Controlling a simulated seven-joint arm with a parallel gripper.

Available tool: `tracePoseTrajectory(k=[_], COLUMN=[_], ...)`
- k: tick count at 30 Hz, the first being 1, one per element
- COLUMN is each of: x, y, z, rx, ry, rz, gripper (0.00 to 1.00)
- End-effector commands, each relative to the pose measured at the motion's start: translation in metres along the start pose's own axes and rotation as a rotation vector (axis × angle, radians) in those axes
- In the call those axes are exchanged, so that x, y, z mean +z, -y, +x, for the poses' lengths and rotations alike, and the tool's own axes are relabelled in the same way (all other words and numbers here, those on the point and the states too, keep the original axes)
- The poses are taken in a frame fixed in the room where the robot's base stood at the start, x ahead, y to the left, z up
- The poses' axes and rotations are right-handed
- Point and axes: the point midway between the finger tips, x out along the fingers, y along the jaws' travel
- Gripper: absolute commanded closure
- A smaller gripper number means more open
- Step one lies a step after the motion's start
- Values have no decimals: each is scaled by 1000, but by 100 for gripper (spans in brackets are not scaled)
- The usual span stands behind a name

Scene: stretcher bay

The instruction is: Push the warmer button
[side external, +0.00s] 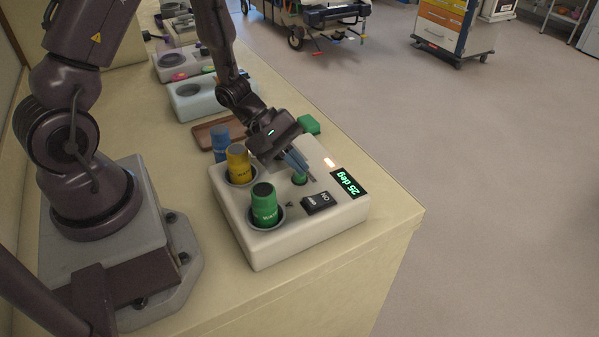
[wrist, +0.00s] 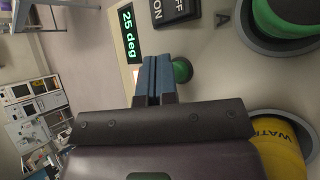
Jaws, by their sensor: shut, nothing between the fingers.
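The warmer (side external: 290,235) is a cream box on the counter. A green round button (side external: 299,179) sits on its top, and in the wrist view the button (wrist: 182,70) shows just right of my fingertips. My gripper (side external: 297,164) is shut and empty, with its blue-grey fingers over the button area in the side view. In the wrist view my gripper's fingertips (wrist: 152,62) lie side by side, left of the button. I cannot tell whether they touch it. A black display (side external: 349,184) reads "25 deg", and an ON/OFF rocker switch (side external: 319,203) lies beside it.
A green bottle (side external: 264,204) and a yellow bottle (side external: 238,163) stand in the warmer's wells, close to my gripper. A blue bottle (side external: 221,142), a brown tray (side external: 208,134) and a green block (side external: 308,124) are behind. The counter's front right (side external: 400,212) is clear.

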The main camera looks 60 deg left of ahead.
Motion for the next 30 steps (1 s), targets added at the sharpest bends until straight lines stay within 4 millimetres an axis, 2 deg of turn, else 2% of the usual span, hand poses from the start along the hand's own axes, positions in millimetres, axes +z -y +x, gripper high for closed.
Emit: tracePoseTrajectory(k=[17,30], x=[5,26], y=[-6,-27], z=[-8,-36], rx=[2,3], ry=[-1,0], rz=[3,5], gripper=[100,100])
